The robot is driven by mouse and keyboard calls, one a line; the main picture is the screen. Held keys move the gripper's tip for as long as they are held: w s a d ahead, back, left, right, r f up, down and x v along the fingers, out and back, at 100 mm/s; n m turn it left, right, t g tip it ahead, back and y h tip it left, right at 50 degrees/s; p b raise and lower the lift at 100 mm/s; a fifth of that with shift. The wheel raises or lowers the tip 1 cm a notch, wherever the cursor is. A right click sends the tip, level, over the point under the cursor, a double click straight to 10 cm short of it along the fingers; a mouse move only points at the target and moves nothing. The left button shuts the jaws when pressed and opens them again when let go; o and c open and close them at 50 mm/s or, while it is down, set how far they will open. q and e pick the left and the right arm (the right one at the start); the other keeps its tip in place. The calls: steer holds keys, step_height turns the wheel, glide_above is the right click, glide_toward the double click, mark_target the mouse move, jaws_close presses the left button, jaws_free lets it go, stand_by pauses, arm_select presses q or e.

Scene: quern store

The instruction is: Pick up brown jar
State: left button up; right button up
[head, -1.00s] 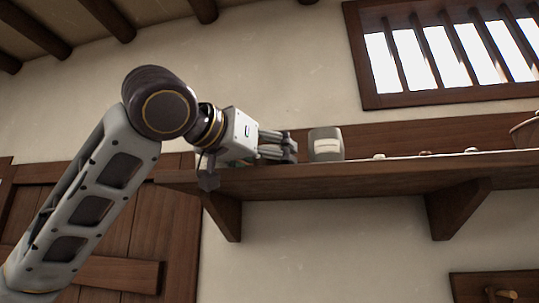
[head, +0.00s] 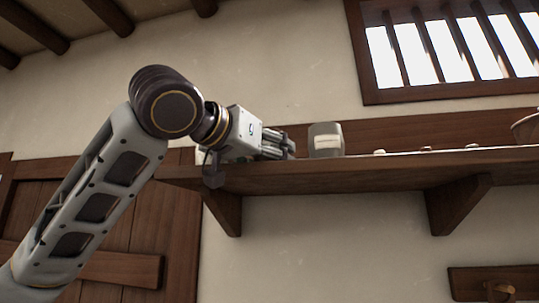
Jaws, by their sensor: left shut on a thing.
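My left gripper (head: 285,147) is at the wall shelf, level with the shelf top and pointing right. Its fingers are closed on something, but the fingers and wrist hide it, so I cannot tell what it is. A grey, cloudy jar (head: 325,139) with a pale label stands upright on the shelf, just right of the fingertips with a small gap between. I see no plainly brown jar. My right gripper is out of the picture.
The wooden shelf (head: 380,176) runs right on brackets (head: 458,205). Several small pale items (head: 379,152) lie along it, and a basket or bowl (head: 526,128) stands at the far right. A barred window (head: 430,55) is above. A wooden door (head: 130,235) is below left.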

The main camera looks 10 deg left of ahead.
arm_select(q)
steer(key=shift+c, duration=1.2)
steer(key=shift+r, duration=0.15)
step_height(320, 180, up, 10)
steer(key=shift+b, duration=0.35)
